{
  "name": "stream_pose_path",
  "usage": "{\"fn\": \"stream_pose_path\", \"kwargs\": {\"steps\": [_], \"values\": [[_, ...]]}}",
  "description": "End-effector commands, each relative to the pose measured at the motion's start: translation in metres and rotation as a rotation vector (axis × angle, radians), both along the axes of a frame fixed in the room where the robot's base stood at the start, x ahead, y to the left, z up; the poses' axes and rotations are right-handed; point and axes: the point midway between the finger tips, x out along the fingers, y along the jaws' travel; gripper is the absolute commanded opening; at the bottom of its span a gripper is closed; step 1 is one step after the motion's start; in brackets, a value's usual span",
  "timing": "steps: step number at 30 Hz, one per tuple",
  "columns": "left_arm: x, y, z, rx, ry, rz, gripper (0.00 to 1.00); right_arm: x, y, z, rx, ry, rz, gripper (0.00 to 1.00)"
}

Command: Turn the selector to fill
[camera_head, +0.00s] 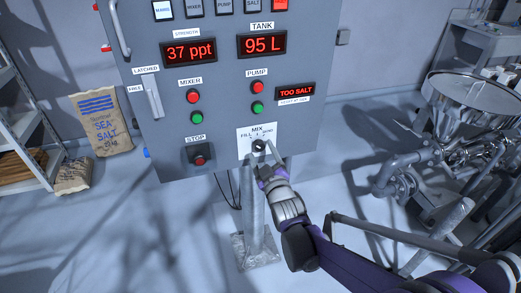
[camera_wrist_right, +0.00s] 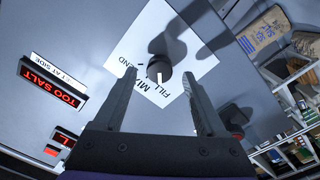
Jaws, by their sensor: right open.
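The selector is a round black knob (camera_head: 259,146) on a white label plate (camera_head: 249,134) marked MIX, FILL and a partly hidden third word, low on the grey control panel. In the right wrist view the knob (camera_wrist_right: 159,66) carries a white mark at its lower edge, towards the word FILL. My right gripper (camera_head: 266,155) is at the knob. In the wrist view its two fingers (camera_wrist_right: 160,84) are open, one on each side of the knob with gaps visible. I cannot tell how far the tips reach past it. My left gripper is not in view.
The panel shows a 37 ppt display (camera_head: 190,52), a 95 L display (camera_head: 262,44) and a lit TOO SALT sign (camera_head: 295,92). A STOP button (camera_head: 199,159) sits left of the selector. A steel hopper (camera_head: 475,100) with pipework stands right. Salt sacks (camera_head: 101,120) stand left.

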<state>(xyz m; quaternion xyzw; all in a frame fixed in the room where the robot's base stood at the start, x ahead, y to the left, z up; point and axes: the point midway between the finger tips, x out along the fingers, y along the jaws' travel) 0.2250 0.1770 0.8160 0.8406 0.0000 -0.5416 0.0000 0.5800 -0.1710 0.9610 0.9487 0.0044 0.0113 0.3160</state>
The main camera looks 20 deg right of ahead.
Motion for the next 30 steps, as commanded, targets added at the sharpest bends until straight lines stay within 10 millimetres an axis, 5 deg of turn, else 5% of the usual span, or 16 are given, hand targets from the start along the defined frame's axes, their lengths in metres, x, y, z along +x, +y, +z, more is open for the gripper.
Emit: {"fn": "stream_pose_path", "kwargs": {"steps": [12, 30], "values": [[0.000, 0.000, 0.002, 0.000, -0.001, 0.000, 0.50, -0.077, -0.001, -0.001, -0.001, 0.000, 0.000, 0.73], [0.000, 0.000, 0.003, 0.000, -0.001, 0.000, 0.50, -0.087, -0.001, -0.002, -0.001, 0.000, 0.000, 0.73]]}}
